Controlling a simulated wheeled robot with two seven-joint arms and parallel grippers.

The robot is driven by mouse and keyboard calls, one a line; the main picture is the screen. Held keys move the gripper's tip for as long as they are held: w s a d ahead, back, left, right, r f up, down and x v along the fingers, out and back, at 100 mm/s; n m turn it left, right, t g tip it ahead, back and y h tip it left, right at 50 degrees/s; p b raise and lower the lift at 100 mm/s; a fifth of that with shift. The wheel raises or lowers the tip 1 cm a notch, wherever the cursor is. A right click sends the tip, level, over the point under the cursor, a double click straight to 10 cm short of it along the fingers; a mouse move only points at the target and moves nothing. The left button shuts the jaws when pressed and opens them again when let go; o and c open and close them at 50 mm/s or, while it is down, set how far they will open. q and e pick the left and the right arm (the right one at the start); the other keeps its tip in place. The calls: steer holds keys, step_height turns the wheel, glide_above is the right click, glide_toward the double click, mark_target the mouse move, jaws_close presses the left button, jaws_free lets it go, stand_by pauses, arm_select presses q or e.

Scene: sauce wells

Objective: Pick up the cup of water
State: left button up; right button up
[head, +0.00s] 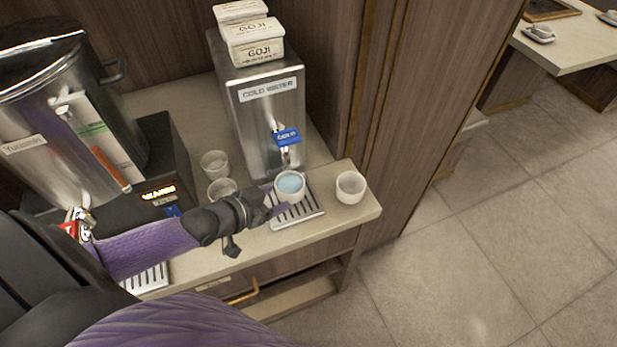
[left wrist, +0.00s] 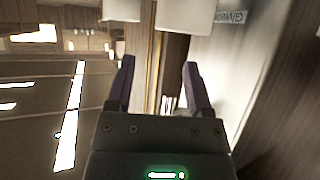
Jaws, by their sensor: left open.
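The cup of water (head: 290,184) is a small white cup with pale blue water in it. It stands upright on the drip grate (head: 297,213) below the tap of the cold water dispenser (head: 268,105). My left gripper (head: 275,203) is open and empty at the near left side of this cup, close to it. I cannot tell whether it touches. In the left wrist view my two fingers (left wrist: 159,72) are apart with nothing between them. Two white cups (left wrist: 184,17) show beyond them at the top edge. My right gripper is not in view.
An empty white cup (head: 351,187) stands right of the grate, near the counter corner. Two clear cups (head: 214,164) stand left of it, one partly behind my wrist. A large steel urn (head: 62,120) is at the left. A wooden partition (head: 420,110) rises behind the counter's right end.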

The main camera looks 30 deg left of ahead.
mark_target(295, 196)
arm_select(q)
steer(key=b+x, duration=0.1)
steer(key=x, duration=0.3)
steer(key=b+x, duration=0.2)
steer(key=x, duration=0.2)
steer(key=shift+s+a+f, duration=0.2)
steer(key=shift+f, duration=0.1)
steer(key=shift+w+d+b, duration=0.1)
steer(key=shift+w+b, duration=0.25)
jaws_close()
